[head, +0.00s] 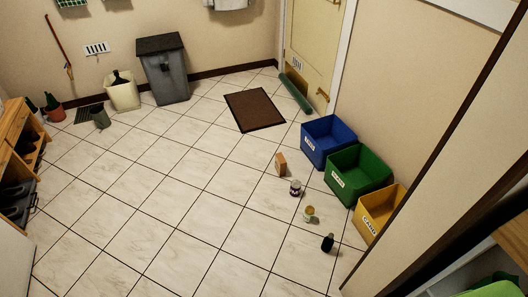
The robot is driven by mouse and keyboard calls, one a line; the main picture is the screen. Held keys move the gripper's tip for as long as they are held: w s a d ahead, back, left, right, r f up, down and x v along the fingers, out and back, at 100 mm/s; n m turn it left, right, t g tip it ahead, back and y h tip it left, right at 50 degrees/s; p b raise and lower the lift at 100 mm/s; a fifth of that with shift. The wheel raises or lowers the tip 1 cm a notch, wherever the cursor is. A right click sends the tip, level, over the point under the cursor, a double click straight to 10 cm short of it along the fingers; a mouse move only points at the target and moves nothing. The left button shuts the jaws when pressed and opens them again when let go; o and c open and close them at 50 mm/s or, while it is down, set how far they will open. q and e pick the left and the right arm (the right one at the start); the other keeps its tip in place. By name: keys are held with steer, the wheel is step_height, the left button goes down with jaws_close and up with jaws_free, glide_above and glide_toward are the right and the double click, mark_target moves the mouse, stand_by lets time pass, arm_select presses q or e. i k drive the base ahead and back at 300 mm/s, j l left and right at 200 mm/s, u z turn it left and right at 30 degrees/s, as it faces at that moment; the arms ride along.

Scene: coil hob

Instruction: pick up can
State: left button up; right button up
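A small can-like cylinder (295,187) with a pale label and dark top and bottom stands on the tiled floor, left of the green bin. A second small round container (309,214), yellowish and pale, is on the floor just in front of it; I cannot tell whether it is a can or a jar. Neither of my grippers is in the head view.
A brown carton (281,163) and a dark bottle (327,242) are on the floor nearby. Blue (328,141), green (357,174) and yellow (377,214) bins line the right wall. A brown mat (254,109) lies before the door. The left-centre floor is clear.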

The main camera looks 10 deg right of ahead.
mark_target(295, 185)
steer(key=i+j, duration=0.1)
steer(key=i, duration=0.55)
steer(key=i+z, duration=0.15)
steer(key=i, duration=0.55)
